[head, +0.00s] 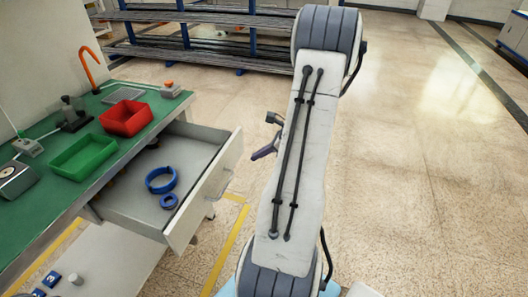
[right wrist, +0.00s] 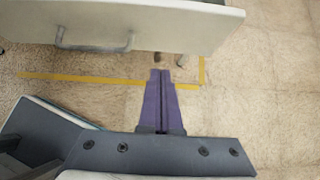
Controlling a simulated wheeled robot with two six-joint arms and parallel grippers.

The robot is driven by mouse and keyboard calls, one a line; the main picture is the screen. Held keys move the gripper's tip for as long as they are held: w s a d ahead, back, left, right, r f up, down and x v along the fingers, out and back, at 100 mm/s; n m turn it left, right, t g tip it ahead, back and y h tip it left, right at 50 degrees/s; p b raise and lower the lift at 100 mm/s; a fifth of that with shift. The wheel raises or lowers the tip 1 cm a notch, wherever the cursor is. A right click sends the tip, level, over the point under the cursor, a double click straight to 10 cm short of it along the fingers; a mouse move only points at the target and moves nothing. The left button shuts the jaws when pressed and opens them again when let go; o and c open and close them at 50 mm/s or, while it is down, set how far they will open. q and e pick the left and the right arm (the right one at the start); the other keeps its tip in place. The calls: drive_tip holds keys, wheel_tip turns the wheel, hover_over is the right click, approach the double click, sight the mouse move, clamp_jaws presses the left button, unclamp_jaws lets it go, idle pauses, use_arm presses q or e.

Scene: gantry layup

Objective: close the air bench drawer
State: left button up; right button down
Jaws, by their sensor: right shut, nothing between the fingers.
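The air bench drawer (head: 215,182) stands pulled out from under the green-topped bench (head: 40,219). Two blue rings (head: 160,187) lie inside it. Its pale front with a grey handle (right wrist: 93,42) spans the top of the right wrist view. My right gripper (head: 257,156) is beside the drawer front, on its outer side, partly hidden by my arm. In the right wrist view its purple fingers (right wrist: 160,74) are shut and empty. Their tips point at the drawer front's edge, to the right of the handle. I cannot tell whether they touch it. My left gripper is not in view.
A red bin (head: 126,118), a green bin (head: 84,157) and an orange hook-shaped item (head: 90,68) stand on the bench. Yellow tape (head: 232,245) marks the floor by the drawer. A rack of long bars (head: 205,45) stands behind. The floor to the right is clear.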

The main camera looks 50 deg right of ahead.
sight(231, 161)
drive_tip(key=shift+w+a+f, duration=0.4)
drive_tip(key=shift+w+f, duration=0.1)
drive_tip(key=shift+w, duration=0.6)
drive_tip(key=shift+w+a+f, duration=0.4)
drive_tip(key=shift+w+f, duration=0.1)
drive_tip(key=shift+w, duration=0.6)
drive_tip(key=shift+w+a+f, duration=0.4)
drive_tip(key=shift+w+f, duration=0.1)
drive_tip(key=shift+w, duration=0.6)
